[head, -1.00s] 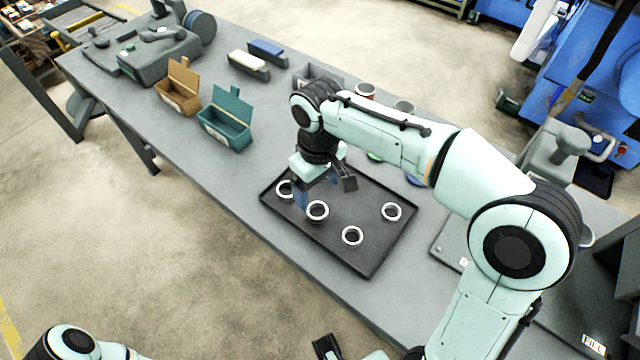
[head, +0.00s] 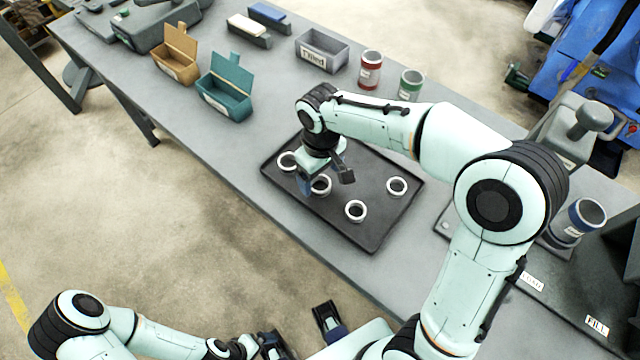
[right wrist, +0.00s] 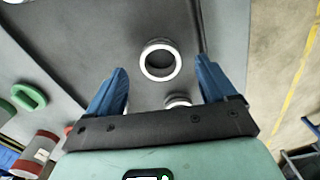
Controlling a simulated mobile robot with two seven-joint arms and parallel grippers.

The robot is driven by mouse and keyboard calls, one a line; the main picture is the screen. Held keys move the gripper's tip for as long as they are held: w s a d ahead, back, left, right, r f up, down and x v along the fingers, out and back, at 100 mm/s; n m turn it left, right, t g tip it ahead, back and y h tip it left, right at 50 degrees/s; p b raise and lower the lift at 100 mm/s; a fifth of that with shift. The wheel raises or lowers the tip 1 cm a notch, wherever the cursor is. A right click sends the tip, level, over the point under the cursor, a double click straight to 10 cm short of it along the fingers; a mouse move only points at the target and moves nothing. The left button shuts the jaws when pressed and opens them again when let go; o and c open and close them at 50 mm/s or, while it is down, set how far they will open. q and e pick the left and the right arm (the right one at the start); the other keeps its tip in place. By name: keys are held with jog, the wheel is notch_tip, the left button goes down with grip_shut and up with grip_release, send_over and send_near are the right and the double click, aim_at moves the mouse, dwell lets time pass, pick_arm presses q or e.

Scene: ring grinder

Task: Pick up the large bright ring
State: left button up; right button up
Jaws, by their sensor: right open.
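Four pale rings lie flat on the black tray (head: 376,240): a far-left ring (head: 287,153), a ring beside the gripper (head: 322,192), a near ring (head: 356,211) and a right ring (head: 397,186). They look alike, so I cannot tell which is the large bright one. My right gripper (head: 306,188) is open above the tray's left part, beside the two left rings. In the right wrist view a white ring (right wrist: 160,60) shows between and beyond the blue fingertips; another ring (right wrist: 177,100) is partly hidden by the palm. My left gripper (head: 275,345) is low at the bottom edge, its jaw unclear.
A teal bin (head: 224,97), tan bin (head: 176,68) and grey bin (head: 322,54) stand behind the tray. A red-banded can (head: 370,70), green-banded can (head: 411,86) and blue-banded can (head: 578,222) stand on the table.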

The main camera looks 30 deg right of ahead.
aim_at(320, 188)
notch_tip(320, 188, down, 3)
jog(key=shift+f, duration=0.15)
jog(key=shift+w, duration=0.1)
jog(key=c, duration=1.2)
